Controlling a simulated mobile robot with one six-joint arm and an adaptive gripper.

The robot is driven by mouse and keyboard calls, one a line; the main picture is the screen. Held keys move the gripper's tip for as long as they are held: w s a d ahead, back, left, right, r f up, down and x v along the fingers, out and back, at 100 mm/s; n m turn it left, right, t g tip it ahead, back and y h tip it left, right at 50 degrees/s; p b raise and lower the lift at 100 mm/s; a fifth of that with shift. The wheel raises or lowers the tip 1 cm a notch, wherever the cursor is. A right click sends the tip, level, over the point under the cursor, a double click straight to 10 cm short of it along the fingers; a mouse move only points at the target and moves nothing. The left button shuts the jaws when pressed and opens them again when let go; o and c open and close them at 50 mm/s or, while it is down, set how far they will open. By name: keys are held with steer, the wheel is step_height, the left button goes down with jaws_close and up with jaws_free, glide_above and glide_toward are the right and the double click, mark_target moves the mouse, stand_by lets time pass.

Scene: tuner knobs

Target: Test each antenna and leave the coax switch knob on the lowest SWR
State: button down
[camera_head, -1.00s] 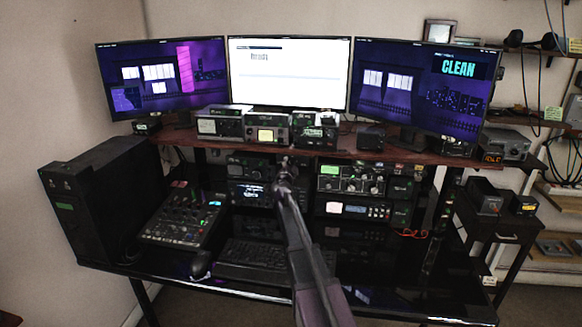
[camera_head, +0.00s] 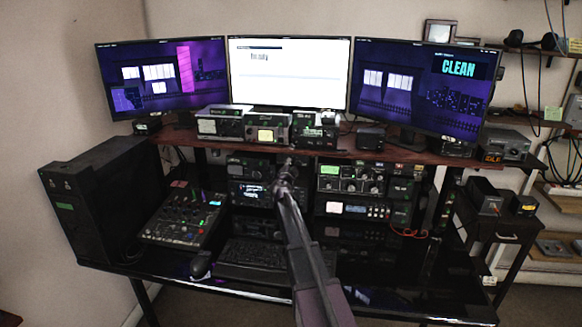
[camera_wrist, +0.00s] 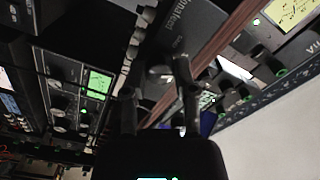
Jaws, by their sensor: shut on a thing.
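In the wrist view a dark box with pale, partly cut-off lettering (camera_wrist: 183,28) sits just below the wooden shelf edge. I take it for the coax switch, but its full name is not readable. My gripper (camera_wrist: 160,82) has its two fingers closed around a small dark knob (camera_wrist: 158,72) at this box's face. Which position the knob points to is too dark to tell. In the head view my gripper (camera_head: 284,172) is under the shelf at the middle, and my arm hides the knob there. The white centre monitor (camera_head: 288,72) shows a small block of text, too small to read.
Meter boxes, one yellow-lit (camera_head: 266,134), stand on the wooden shelf (camera_head: 345,153) above my gripper. A radio stack with a green display (camera_head: 330,170) is close on the right. A keyboard (camera_head: 255,258) and mixer (camera_head: 180,222) lie below on the black desk.

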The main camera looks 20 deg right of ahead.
steer(key=m, duration=0.6)
steer(key=shift+w, duration=0.1)
stand_by(0.3)
steer(key=shift+c, duration=2)
jaws_free()
steer(key=v, duration=1.2)
jaws_close()
